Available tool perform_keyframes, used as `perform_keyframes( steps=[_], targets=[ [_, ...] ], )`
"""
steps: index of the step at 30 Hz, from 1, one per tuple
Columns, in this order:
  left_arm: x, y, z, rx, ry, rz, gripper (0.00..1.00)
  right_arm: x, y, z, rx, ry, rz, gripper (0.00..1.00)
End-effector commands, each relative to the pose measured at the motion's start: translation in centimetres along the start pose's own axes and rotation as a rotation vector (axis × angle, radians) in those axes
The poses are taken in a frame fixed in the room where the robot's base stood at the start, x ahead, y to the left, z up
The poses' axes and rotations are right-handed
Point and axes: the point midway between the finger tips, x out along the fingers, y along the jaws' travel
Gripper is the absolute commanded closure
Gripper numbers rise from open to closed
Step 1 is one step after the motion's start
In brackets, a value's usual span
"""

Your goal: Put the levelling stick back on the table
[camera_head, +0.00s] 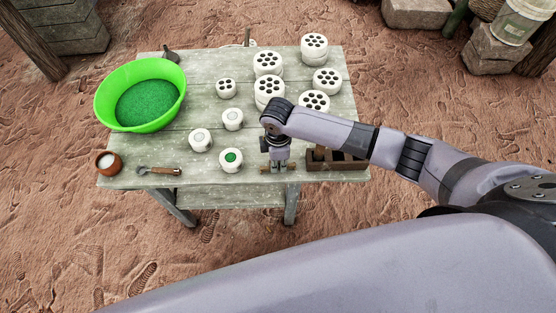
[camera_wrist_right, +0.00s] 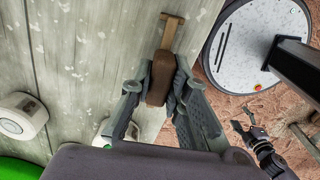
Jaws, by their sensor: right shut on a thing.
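The levelling stick is a brown wooden stick (camera_wrist_right: 162,78) with a short crosspiece at its far end in the right wrist view. My right gripper (camera_wrist_right: 160,75) is shut on its thicker part. In the head view my right gripper (camera_head: 277,166) is low at the front edge of the table (camera_head: 205,178), and small brown ends of the stick show beside the fingers. Whether the stick touches the tabletop is unclear. My left gripper is out of the head view; a dark gripper (camera_wrist_right: 245,122) with spread fingers, apparently my left, shows at the right wrist view's lower right.
A white cup with green filling (camera_head: 231,159) stands just left of the right gripper. A wooden box (camera_head: 350,163) is close on its right. Several holed white pieces (camera_head: 268,63) stand behind. A green basin (camera_head: 176,78) and trowel (camera_head: 160,171) are left.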

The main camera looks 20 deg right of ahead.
Motion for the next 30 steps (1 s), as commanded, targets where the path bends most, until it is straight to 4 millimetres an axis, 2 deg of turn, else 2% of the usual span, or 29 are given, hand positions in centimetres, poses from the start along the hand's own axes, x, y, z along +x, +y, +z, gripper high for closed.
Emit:
perform_keyframes(
  steps=[9, 10, 12, 20, 26, 30],
  targets=[
    [-0.16, 0.02, -0.02, 0.001, 0.000, 0.000, 0.39, 0.33, -0.02, 0.00, 0.000, 0.000, 0.000, 1.00],
    [-0.14, 0.02, -0.02, 0.001, 0.000, 0.000, 0.39, 0.34, -0.01, -0.01, 0.000, 0.000, 0.000, 0.83],
    [-0.13, 0.04, -0.02, 0.001, 0.000, 0.001, 0.39, 0.34, -0.01, -0.01, 0.000, 0.000, 0.000, 0.78],
    [-0.12, 0.08, -0.03, 0.002, 0.000, 0.001, 0.39, 0.34, -0.01, -0.01, 0.000, 0.000, 0.000, 0.61],
    [-0.12, 0.10, -0.04, 0.003, 0.000, 0.001, 0.39, 0.34, 0.00, -0.01, 0.000, 0.000, 0.000, 0.60],
    [-0.12, 0.11, -0.05, 0.003, 0.000, 0.002, 0.39, 0.35, -0.01, 0.00, 0.000, 0.000, 0.000, 0.52]
  ],
)
